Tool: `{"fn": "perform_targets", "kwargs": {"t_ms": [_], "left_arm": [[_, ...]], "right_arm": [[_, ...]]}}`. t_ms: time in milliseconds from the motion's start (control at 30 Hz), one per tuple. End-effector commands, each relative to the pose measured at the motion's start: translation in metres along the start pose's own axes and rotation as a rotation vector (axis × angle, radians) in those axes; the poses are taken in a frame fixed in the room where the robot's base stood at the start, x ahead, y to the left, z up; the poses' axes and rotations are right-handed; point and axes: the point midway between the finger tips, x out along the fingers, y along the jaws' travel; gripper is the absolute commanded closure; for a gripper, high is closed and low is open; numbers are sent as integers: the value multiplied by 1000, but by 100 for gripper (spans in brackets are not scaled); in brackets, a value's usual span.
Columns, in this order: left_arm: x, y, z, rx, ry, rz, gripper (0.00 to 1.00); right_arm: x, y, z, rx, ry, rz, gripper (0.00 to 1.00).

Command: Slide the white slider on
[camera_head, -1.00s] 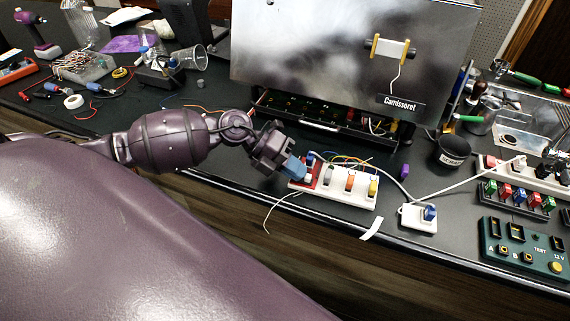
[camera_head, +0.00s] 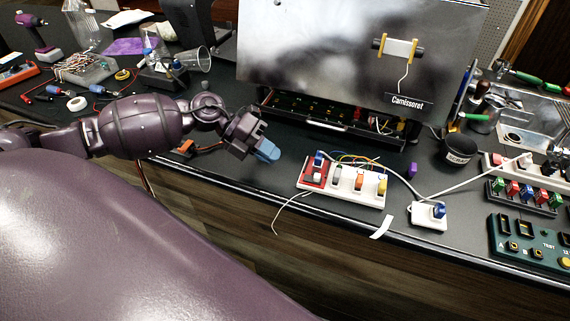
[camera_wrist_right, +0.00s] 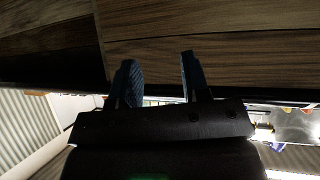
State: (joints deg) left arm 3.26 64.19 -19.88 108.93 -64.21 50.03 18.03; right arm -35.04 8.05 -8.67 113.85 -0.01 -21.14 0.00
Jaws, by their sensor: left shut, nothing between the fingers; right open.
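A white switch strip (camera_head: 345,195) lies near the bench's front edge. Its left end has a red section (camera_head: 309,182) with a small pale part on it and a blue plug (camera_head: 319,158) behind; which part is the white slider I cannot tell for sure. Farther right on the strip are a grey slider (camera_head: 337,175), an orange slider (camera_head: 359,181) and a yellowish slider (camera_head: 382,187). My left gripper (camera_head: 268,151), with blue fingertips, is shut and empty, left of the strip and apart from it. My right gripper (camera_wrist_right: 159,80) is open and empty in the right wrist view, with wood beyond it.
A small white box (camera_head: 428,217) with a blue knob stands right of the strip, joined by a cable. A brewer with a metal panel (camera_head: 340,60) stands behind. A black cup (camera_head: 458,150) and a green test panel (camera_head: 535,243) are to the right.

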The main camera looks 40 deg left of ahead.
Motion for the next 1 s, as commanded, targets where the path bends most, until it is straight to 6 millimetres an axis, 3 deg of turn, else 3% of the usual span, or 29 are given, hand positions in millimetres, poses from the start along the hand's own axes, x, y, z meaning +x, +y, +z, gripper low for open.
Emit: {"fn": "perform_targets", "kwargs": {"t_ms": [100,333,1000], "left_arm": [[-21,1,0,-2,0,3,100],[-45,1,0,-1,0,1,100],[-50,0,0,0,0,0,100]], "right_arm": [[4,2,-5,-5,12,0,57],[6,1,-12,-7,27,-2,57],[1,1,3,-2,-4,1,57]]}}
